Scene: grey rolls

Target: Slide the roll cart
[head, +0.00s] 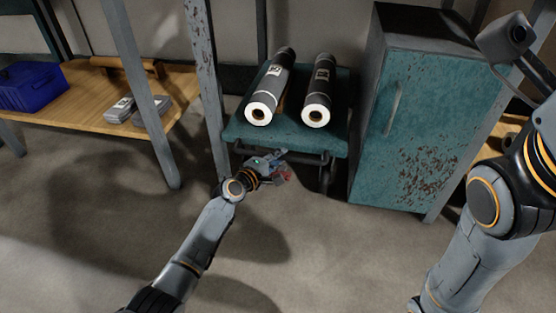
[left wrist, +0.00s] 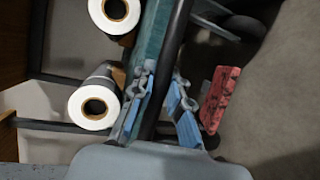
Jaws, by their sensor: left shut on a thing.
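The teal roll cart (head: 290,138) stands in the middle of the head view, with two dark grey rolls lying on it, the left roll (head: 270,88) and the right roll (head: 319,92). Their white ends face me. A dark handle bar (head: 312,157) runs along its near edge. My left gripper (head: 280,158) is shut on this bar. In the left wrist view the bar (left wrist: 174,70) passes between the blue-padded fingers (left wrist: 163,95). The rolls' white ends also show there. The right arm is at the right edge of the head view; its gripper is out of view.
A rusty teal cabinet (head: 425,125) stands close to the cart's right side. A grey post (head: 205,90) is close on its left. A wooden bench (head: 85,92) with a blue box (head: 32,86) is farther left. The floor in front is clear.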

